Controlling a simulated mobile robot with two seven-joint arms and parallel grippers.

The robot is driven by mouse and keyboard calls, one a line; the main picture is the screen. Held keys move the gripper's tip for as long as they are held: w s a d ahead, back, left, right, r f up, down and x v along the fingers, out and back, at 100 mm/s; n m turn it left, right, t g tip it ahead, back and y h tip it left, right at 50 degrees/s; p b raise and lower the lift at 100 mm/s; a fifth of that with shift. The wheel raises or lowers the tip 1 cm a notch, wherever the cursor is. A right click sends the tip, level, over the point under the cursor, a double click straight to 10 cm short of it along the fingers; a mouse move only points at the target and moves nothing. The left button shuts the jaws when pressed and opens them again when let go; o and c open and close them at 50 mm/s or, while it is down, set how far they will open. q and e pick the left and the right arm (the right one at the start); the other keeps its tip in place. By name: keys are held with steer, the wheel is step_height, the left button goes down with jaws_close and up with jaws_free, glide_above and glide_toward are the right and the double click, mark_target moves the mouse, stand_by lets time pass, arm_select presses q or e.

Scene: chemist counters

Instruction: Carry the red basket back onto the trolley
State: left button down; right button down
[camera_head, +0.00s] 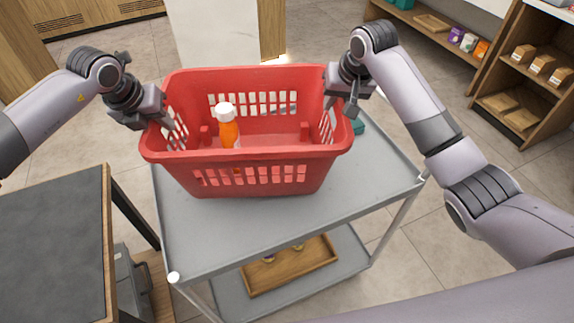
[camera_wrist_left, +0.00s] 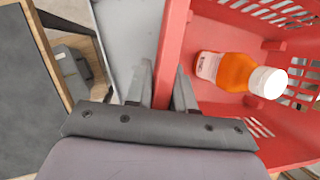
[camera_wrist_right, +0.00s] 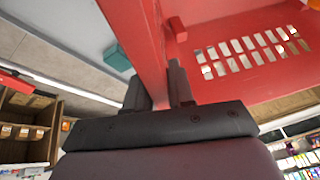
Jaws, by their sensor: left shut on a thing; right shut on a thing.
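The red basket (camera_head: 245,185) is over the grey top of the trolley (camera_head: 225,240) in the head view. I cannot tell whether its bottom touches the top. An orange bottle with a white cap (camera_head: 228,128) stands inside it, also seen in the left wrist view (camera_wrist_left: 232,72). My left gripper (camera_head: 160,112) is shut on the basket's left wall; the wall (camera_wrist_left: 172,60) passes between its fingers in the left wrist view. My right gripper (camera_head: 345,98) is shut on the right wall, which also passes between its fingers in the right wrist view (camera_wrist_right: 140,40).
A small teal item (camera_head: 358,127) is on the trolley top right of the basket. The lower shelf carries a wooden tray (camera_head: 290,268). A dark-topped counter (camera_head: 50,240) stands at the left. Shelves with boxes (camera_head: 525,90) are at the right. A white pillar (camera_head: 210,35) is behind.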

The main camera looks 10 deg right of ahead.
arm_select(q)
steer(key=shift+a, duration=0.15)
arm_select(e)
steer(key=shift+r, duration=0.1)
arm_select(q)
steer(key=shift+f, duration=0.2)
arm_select(e)
steer(key=shift+f, duration=0.25)
